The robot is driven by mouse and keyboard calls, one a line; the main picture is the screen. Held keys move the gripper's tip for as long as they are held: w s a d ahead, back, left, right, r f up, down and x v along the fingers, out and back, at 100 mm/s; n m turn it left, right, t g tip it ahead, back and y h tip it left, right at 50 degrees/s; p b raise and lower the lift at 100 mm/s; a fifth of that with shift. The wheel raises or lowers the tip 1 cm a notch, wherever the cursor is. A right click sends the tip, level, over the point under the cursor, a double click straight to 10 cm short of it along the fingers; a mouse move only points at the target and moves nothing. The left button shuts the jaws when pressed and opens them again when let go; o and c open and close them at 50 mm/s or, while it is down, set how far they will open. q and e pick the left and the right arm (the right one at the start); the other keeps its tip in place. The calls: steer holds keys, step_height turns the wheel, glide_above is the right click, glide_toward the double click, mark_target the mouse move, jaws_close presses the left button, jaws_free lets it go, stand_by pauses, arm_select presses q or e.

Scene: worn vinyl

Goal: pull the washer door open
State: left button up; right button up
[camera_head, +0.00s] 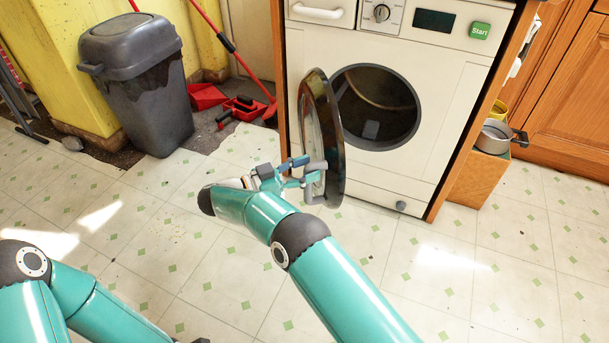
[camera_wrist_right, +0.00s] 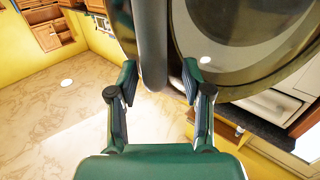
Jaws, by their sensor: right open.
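The washer (camera_head: 440,150) is white and stands under the counter. Its round door (camera_head: 325,125) is swung out to the left, well away from the dark drum opening (camera_head: 377,107). My right gripper (camera_head: 308,178) is at the outer face of the door, by its grey handle (camera_head: 316,190). In the right wrist view the handle (camera_wrist_right: 152,45) runs between the two fingers of the open gripper (camera_wrist_right: 160,85), with the door's rim and glass to the right. I cannot tell whether a finger touches it.
A grey bin (camera_head: 140,90) stands at the back left, with a red dustpan (camera_head: 240,108) and a red-handled broom (camera_head: 268,115) beside it. A pot (camera_head: 493,137) sits on a wooden box (camera_head: 480,180) right of the washer. The tiled floor in front is clear.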

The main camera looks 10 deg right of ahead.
step_height(320, 180, up, 8)
steer(key=shift+f, duration=0.25)
